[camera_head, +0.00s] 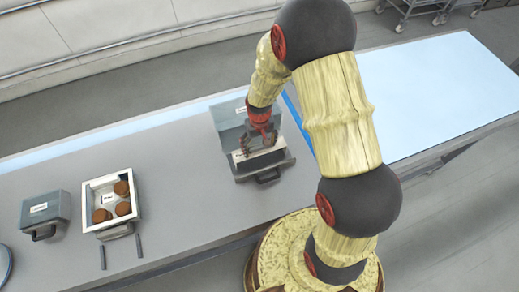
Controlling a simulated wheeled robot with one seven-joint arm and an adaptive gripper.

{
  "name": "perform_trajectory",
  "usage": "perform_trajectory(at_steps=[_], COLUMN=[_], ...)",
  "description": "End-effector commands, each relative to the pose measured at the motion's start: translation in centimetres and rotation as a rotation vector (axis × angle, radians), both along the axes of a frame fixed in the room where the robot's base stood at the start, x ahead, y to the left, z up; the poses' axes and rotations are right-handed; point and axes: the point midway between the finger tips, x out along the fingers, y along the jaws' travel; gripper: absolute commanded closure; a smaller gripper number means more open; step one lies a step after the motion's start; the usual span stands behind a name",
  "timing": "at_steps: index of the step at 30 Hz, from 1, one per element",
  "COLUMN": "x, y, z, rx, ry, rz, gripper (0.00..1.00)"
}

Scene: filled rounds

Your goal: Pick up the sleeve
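An open grey case (284,166) stands on the grey counter, its lid raised at the back with a white label on it. A pale strip with dark print (260,156) lies in the case; it looks like the sleeve, but it is too small to be sure. My gripper (258,147) reaches down into the case from above, at the strip's far side. Its two fingers are spread apart. Whether they touch the strip cannot be made out, and the gripper hides part of the case's inside.
A white tray (88,190) with several brown round pieces and a label stands to the left. A closed grey case (45,211) is at the far left. Two dark bars (121,250) lie in front of the tray. The counter between tray and open case is clear.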

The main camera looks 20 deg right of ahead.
Motion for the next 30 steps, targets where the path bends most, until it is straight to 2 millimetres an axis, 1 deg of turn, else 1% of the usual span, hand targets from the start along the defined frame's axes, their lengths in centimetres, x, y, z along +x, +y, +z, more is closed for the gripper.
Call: perform_trajectory(at_steps=[1, 6, 20, 22, 23, 24, 26, 30], x=[-0.3, -0.4, -0.7, -0.7, -0.7, -0.7, -0.6, -0.4], y=[0.0, 0.0, -0.1, -0.1, -0.1, -0.1, -0.1, 0.0], z=[-0.3, -0.4, -0.5, -0.3, -0.2, 0.1, 0.7, 2.8], rx=[0.0, 0.0, -0.001, -0.001, -0.001, -0.001, -0.001, 0.0], ry=[0.005, 0.008, 0.015, 0.015, 0.015, 0.014, 0.011, 0.005], rz=[0.0, 0.0, 0.0, 0.0, 0.0, 0.0, 0.0, 0.0], gripper=[0.4, 0.48, 0.49, 0.49, 0.54, 0.61, 0.61, 0.61])
